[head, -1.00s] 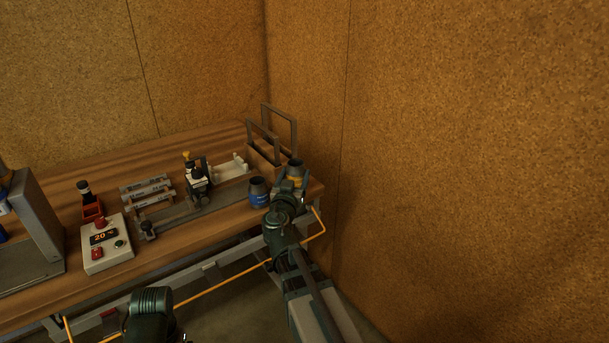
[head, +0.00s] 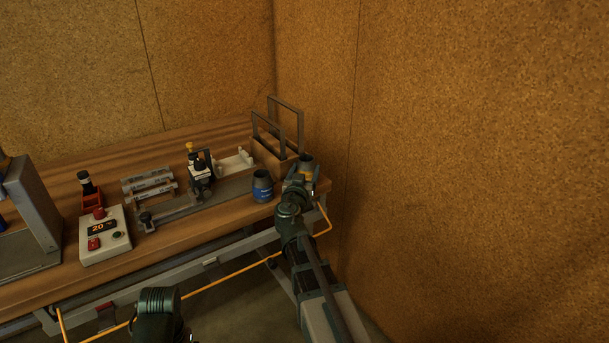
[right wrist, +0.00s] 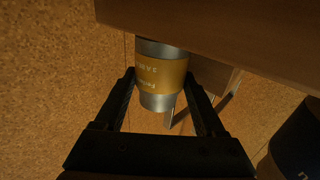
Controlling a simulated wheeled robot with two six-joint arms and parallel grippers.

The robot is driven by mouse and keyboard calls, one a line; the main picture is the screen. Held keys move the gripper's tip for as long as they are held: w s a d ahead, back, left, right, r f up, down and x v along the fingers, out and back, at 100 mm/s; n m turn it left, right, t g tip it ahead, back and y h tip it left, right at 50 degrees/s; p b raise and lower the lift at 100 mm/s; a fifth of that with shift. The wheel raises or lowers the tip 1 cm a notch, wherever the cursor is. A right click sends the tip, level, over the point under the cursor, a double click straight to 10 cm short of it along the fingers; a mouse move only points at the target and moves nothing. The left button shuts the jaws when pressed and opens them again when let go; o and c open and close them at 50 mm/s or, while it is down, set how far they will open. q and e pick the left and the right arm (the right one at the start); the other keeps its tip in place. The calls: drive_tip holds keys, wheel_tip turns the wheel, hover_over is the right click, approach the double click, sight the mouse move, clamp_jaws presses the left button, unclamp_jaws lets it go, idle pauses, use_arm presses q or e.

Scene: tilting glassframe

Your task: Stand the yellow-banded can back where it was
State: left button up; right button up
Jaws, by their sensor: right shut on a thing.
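The yellow-banded can (head: 306,163) is grey with a dark open top. In the head view it appears upright by the table's right end, in front of the wooden block with the metal frames. My right gripper (head: 299,181) is shut on it and hides its lower part. In the right wrist view both fingers press the yellow band (right wrist: 162,76) from either side. I cannot tell whether the can's base touches the table. My left gripper is out of view; only a link of that arm shows at the bottom.
A blue-banded can (head: 262,188) stands left of the right gripper. The wooden block (head: 270,165) holds upright metal frames just behind. A clamp rail (head: 190,213) and control box (head: 106,246) lie further left. A cork wall (head: 450,150) rises close on the right.

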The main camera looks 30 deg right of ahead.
drive_tip(key=o, duration=1.5)
drive_tip(key=shift+f, duration=0.1)
drive_tip(key=shift+o, duration=0.2)
